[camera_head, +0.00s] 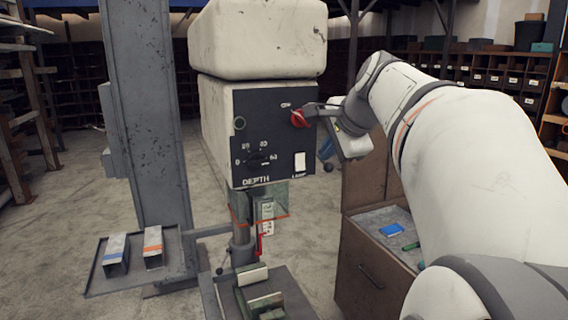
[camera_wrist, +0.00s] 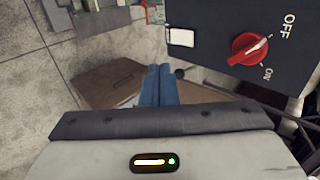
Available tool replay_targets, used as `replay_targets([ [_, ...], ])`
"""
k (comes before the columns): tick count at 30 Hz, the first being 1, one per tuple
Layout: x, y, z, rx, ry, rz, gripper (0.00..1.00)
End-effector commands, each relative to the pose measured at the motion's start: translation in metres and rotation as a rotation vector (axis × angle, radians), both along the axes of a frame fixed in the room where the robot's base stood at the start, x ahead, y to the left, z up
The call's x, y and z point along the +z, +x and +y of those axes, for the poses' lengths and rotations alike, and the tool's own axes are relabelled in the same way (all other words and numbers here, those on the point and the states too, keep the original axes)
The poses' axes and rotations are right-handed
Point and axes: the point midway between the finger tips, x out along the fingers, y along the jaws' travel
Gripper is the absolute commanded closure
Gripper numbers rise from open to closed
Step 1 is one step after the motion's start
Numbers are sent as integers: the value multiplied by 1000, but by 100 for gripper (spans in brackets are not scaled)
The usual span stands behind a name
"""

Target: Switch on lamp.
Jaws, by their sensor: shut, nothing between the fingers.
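The white lamp switch (camera_head: 300,161) is a small rectangle at the lower right of the dark control panel (camera_head: 268,122) on a cream machine. A small label under it is too small to read surely. In the wrist view the switch (camera_wrist: 181,38) shows at the panel's left edge, just above and right of my fingertips. My gripper (camera_wrist: 158,68) has blue fingers shut together with nothing between them. In the head view the gripper (camera_head: 326,149) is right of the panel, partly hidden by my wrist, and appears apart from the switch. Whether the switch is pressed cannot be told.
A red OFF/ON knob (camera_wrist: 249,48) sits on the panel near the switch; it also shows in the head view (camera_head: 299,118). A depth dial (camera_head: 258,157) is at the panel's left. A brown cabinet (camera_head: 365,262) stands below my arm. A grey column (camera_head: 150,110) stands left.

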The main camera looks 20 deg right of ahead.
Motion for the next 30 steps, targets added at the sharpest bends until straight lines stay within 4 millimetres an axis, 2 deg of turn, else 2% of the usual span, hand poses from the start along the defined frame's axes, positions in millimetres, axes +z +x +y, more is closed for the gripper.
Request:
replay_targets([
  [3, 11, -12, -1, -2, -1, -2, 100],
  [8, 18, -19, -1, 0, 0, -1, 100],
  [17, 19, -20, -1, 1, -1, 0, 100],
  [20, 12, -21, 3, 21, -15, 10, 100],
  [23, -12, -28, 21, 106, -79, 50, 100],
  [26, -56, -46, 51, 277, -202, 120, 100],
  [30, -133, -88, 96, 608, -422, 227, 100],
])
